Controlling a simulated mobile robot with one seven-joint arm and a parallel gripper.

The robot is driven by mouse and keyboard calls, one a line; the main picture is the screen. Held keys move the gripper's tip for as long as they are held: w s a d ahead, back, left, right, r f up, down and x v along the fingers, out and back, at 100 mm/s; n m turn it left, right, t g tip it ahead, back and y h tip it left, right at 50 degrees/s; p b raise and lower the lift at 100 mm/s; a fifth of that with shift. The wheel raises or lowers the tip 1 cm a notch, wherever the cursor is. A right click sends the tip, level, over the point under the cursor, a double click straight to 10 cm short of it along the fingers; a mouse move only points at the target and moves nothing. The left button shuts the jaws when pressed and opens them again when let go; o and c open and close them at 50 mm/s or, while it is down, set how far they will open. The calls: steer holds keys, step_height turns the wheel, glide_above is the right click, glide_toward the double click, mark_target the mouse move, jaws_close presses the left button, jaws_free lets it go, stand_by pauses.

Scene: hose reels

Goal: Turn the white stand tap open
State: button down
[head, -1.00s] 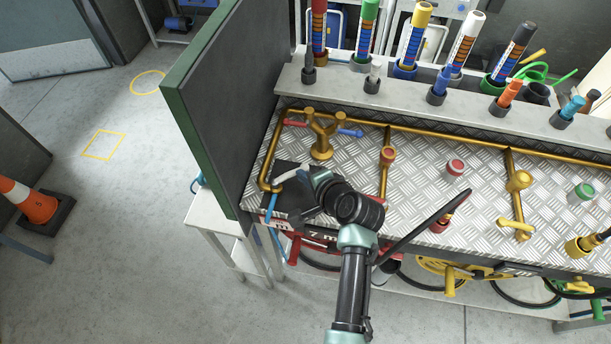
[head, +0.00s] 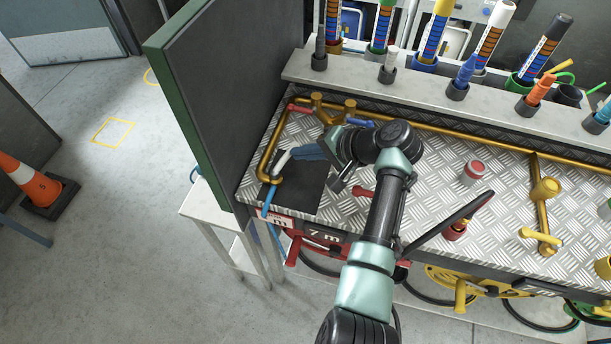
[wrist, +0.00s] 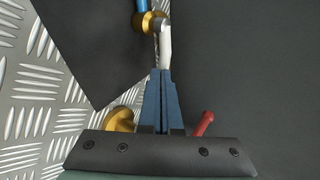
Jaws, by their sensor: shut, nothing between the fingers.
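The white stand tap has a white lever (head: 283,161) on a brass body (head: 270,180) at the left end of the bench, with a blue hose below it. In the wrist view the white lever (wrist: 166,45) runs from the brass body (wrist: 150,22) straight toward my fingertips. My gripper (head: 294,153) is shut and empty, its blue fingers at the lever's free end. In the wrist view my gripper (wrist: 160,72) meets or overlaps that end; I cannot tell whether they touch.
A brass Y-piece (head: 333,110) with red and blue levers stands just behind my gripper. A dark green-edged panel (head: 215,110) closes off the left side. A black plate (head: 300,195) lies below the tap. Red and yellow (head: 542,188) fittings stand to the right.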

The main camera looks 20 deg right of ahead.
steer(key=shift+w+a, duration=0.2)
steer(key=shift+w, duration=0.45)
steer(key=shift+w+b, duration=0.1)
steer(key=shift+b, duration=0.2)
steer(key=shift+d, duration=0.1)
